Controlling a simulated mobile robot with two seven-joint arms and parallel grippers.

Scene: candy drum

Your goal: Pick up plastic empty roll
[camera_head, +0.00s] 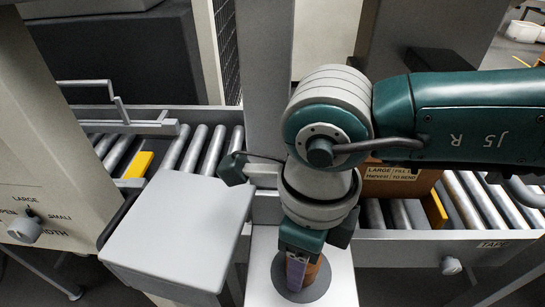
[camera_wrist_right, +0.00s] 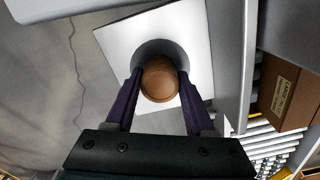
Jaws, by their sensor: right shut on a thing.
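A brown, round-topped roll (camera_wrist_right: 159,78) stands between the purple fingers of my right gripper (camera_wrist_right: 158,84) in the wrist view. The gripper is shut on it. In the head view the right gripper (camera_head: 302,268) points down, and a little of the brown roll (camera_head: 313,273) shows beside its finger. The roll is over a dark grey disc (camera_head: 283,290) on a white plate (camera_head: 342,285). I cannot tell whether the roll touches the disc. Most of the roll is hidden by the gripper in the head view. My left gripper is not in view.
A roller conveyor (camera_head: 400,214) runs behind, with a labelled brown box (camera_head: 400,186) on it at right. A grey lidded block (camera_head: 180,230) stands close left of the gripper. A machine panel with a knob (camera_head: 25,228) is at far left.

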